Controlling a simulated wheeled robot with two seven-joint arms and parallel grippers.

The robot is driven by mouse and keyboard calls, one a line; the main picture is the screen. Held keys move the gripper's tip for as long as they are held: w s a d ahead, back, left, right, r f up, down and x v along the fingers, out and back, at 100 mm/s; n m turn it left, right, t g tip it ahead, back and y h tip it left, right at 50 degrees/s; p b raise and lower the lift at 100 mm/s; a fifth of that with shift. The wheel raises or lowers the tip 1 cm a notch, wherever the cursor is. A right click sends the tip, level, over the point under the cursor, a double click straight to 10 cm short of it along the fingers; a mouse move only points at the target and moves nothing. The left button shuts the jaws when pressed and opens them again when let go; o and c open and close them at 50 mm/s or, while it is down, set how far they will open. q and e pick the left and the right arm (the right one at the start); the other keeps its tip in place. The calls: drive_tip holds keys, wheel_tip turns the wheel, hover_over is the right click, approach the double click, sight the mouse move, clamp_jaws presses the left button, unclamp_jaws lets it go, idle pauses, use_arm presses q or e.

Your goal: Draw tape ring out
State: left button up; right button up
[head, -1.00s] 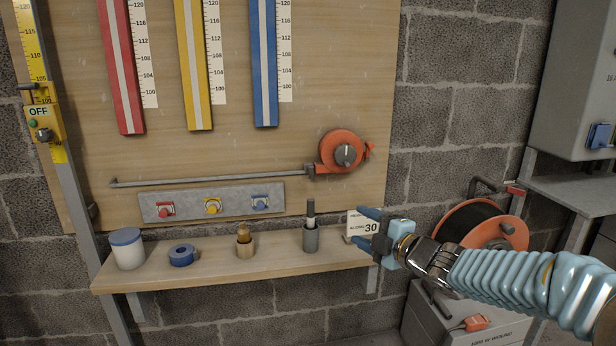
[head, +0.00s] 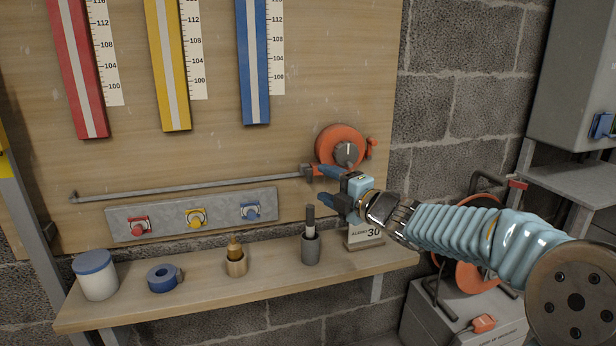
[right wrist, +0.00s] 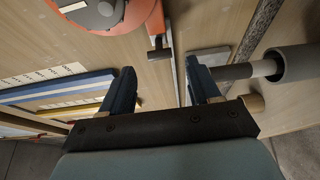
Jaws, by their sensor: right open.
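An orange tape reel (head: 326,138) with a grey knob (head: 346,153) is mounted on the wooden board. A small dark end piece (head: 306,171) sticks out at its lower left, beside the end of a long thin grey rail (head: 190,187). My right gripper (head: 324,185) is open and empty just below and in front of this end piece, apart from it. In the right wrist view, the reel (right wrist: 110,10) is at the top and its orange tab with a dark bar (right wrist: 160,54) shows beyond and between the open fingers (right wrist: 160,78). My left gripper is out of view.
The shelf (head: 200,290) below holds a white jar (head: 96,280), a blue tape roll (head: 158,280), a brass fitting (head: 236,262), a grey cup with a marker (head: 310,248) and a sign (head: 364,238) close under my gripper. Red, yellow and blue rules hang above.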

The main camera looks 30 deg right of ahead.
sight(311, 177)
drive_tip(key=w, duration=0.4)
drive_tip(key=w+a, duration=0.1)
drive_tip(key=w, duration=0.1)
drive_tip(key=shift+w, duration=0.35)
drive_tip(key=shift+c, duration=0.4)
clamp_jaws()
